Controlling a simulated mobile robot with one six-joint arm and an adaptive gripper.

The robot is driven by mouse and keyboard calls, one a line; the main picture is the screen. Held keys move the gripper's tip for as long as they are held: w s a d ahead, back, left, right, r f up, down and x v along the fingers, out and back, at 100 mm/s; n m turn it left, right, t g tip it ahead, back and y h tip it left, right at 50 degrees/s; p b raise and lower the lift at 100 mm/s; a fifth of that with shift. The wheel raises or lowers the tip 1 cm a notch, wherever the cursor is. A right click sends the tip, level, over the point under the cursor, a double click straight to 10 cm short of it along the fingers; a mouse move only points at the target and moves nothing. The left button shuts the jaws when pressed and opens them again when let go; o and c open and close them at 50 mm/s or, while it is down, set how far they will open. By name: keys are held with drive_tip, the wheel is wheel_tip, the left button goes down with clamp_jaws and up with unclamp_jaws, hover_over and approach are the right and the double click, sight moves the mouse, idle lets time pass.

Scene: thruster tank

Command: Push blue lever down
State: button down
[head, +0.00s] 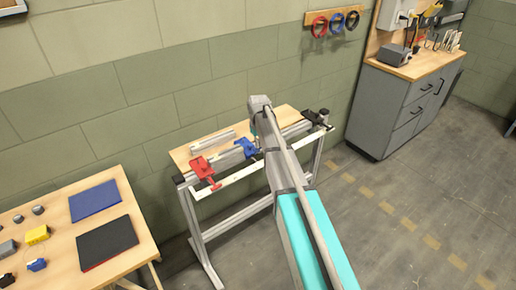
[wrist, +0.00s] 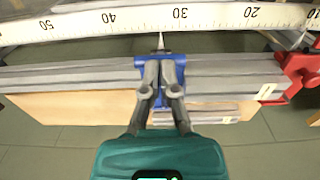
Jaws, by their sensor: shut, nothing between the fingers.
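In the head view the blue part (head: 244,147) shows left of my arm, and my arm hides the gripper. The lever's tilt is unclear.
A red clamp (head: 203,170) sits on the same rail; it also shows at the right of the wrist view (wrist: 298,72). The scale (wrist: 100,22) runs along the bench edge. A table with coloured pads (head: 95,200) stands left. A grey cabinet (head: 390,110) stands right.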

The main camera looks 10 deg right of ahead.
drive_tip(key=shift+s+d+f+b, duration=0.2)
drive_tip(key=shift+s+f+b, duration=0.15)
drive_tip(key=shift+s, duration=0.1)
drive_tip(key=shift+s+d+f+b, duration=0.1)
drive_tip(key=shift+s+f+b, duration=0.1)
drive_tip(key=shift+f+b, duration=0.65)
drive_tip(key=shift+s+d+f+b, duration=0.1)
drive_tip(key=shift+s+f+b, duration=0.1)
drive_tip(key=shift+f+b, duration=0.65)
idle(0.9)
drive_tip(key=shift+r, duration=0.1)
idle(0.4)
wheel_tip(320, 180, up, 9)
drive_tip(key=p, duration=0.9)
idle(0.4)
idle(0.4)
drive_tip(key=s+a+m, duration=0.1)
drive_tip(key=s+m, duration=0.4)
drive_tip(key=s, duration=2.2)
drive_tip(key=shift+s+a, duration=0.3)
drive_tip(key=shift+s, duration=0.05)
